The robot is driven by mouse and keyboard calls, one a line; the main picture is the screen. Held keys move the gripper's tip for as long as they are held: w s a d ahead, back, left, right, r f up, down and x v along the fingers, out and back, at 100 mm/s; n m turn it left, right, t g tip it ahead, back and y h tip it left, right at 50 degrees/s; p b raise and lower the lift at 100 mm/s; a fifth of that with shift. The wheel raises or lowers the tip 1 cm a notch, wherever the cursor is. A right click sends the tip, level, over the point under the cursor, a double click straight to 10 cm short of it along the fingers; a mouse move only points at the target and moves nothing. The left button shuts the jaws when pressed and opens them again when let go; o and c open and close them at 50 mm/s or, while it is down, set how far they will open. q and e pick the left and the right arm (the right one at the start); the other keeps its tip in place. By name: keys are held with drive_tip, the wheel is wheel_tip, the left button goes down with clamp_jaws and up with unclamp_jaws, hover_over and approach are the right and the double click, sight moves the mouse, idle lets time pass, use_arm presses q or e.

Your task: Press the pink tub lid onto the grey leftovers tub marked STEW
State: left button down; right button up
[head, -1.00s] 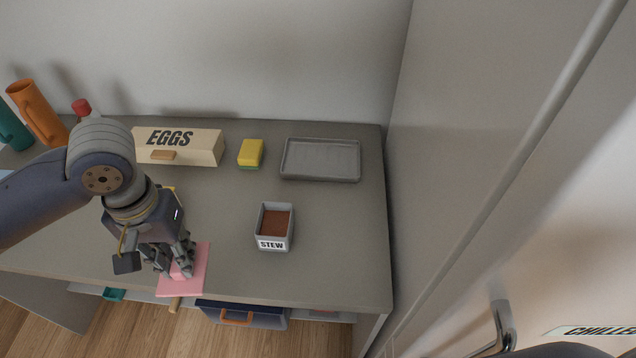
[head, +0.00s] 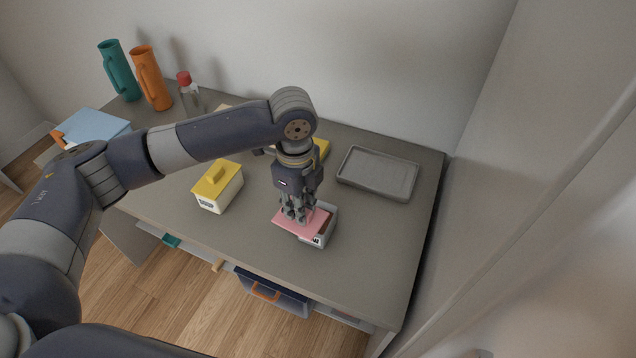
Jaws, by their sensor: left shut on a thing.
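The pink tub lid (head: 293,224) is a flat square in the head view, held level by my left gripper (head: 296,216). My left gripper is shut on the lid from above. The grey STEW tub (head: 328,229) stands on the counter just right of and below the lid. The lid covers most of the tub's opening and sticks out past its left side. The tub's label is mostly hidden, and I cannot tell whether lid and rim touch. My right gripper is not in view.
A cream tub with a yellow lid (head: 218,186) stands left of the gripper. A grey tray (head: 379,173) lies behind right. A yellow sponge (head: 321,149) is partly hidden behind my arm. Teal (head: 119,70) and orange (head: 150,78) jugs and a red-capped bottle (head: 189,93) stand back left. The counter's front is clear.

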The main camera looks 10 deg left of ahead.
use_arm(q)
drive_tip(key=shift+w+d+m, duration=0.2)
drive_tip(key=shift+w+m, duration=0.25)
drive_tip(key=shift+m, duration=0.65)
drive_tip(key=m, duration=0.1)
drive_tip(key=w+m+p, duration=0.1)
drive_tip(key=m, duration=0.1)
drive_tip(key=w+m+p, duration=0.1)
drive_tip(key=m, duration=0.1)
drive_tip(key=shift+w+d+f, duration=0.1)
drive_tip(key=shift+d+f, duration=0.15)
drive_tip(key=shift+d, duration=0.15)
drive_tip(key=w+m, duration=0.1)
drive_tip(key=m, duration=0.2)
drive_tip(key=w+f+m+p, duration=0.1)
drive_tip(key=m, duration=0.2)
drive_tip(key=w+d+m+p, duration=0.1)
drive_tip(key=m, duration=0.2)
drive_tip(key=shift+w+f+m, duration=0.15)
drive_tip(key=shift+m, duration=0.15)
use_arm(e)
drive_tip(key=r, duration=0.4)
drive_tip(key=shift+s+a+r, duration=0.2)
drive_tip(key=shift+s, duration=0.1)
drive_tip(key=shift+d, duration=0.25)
